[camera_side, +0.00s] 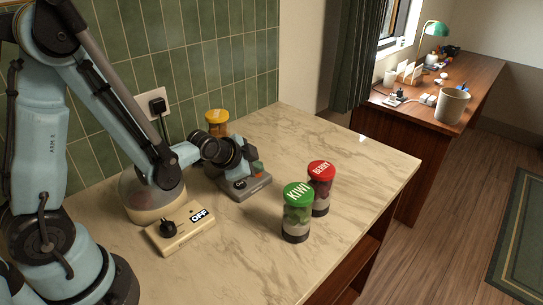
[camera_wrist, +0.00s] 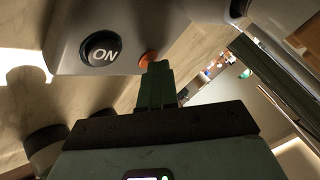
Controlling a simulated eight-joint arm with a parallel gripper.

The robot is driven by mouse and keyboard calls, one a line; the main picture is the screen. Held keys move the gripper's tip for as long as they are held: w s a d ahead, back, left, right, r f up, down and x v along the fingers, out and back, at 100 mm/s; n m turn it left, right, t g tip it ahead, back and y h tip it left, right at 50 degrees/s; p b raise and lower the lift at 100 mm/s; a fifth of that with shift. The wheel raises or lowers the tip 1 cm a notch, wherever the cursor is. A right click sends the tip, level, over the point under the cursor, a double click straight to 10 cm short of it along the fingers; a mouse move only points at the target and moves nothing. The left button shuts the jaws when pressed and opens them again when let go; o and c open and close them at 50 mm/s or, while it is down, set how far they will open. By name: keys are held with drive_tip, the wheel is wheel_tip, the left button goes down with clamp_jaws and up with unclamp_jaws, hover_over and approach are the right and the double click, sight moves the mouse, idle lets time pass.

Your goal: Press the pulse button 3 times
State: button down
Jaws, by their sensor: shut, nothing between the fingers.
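A grey appliance base (camera_side: 246,187) stands on the counter below my gripper (camera_side: 258,168). The wrist view shows its grey face with a round black ON button (camera_wrist: 101,48) and a small orange button (camera_wrist: 148,59). No pulse label is readable. My gripper (camera_wrist: 157,72) is shut and empty, with its green fingertips right at the near edge of the orange button and covering part of it. I cannot tell whether they touch or press it. In the side view my wrist hides part of the base.
A beige control box (camera_side: 181,229) with a black knob and OFF sign sits in front of a clear-domed container (camera_side: 153,197). The green-lidded KIWI jar (camera_side: 297,213) and red-lidded BERRY jar (camera_side: 320,187) stand right. An orange-lidded jar (camera_side: 217,121) stands behind. The counter's far right is clear.

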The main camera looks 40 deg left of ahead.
drive_tip(key=shift+r, duration=0.75)
drive_tip(key=shift+r, duration=2.5)
idle(0.9)
drive_tip(key=shift+r, duration=1.9)
drive_tip(key=shift+f, duration=4.45)
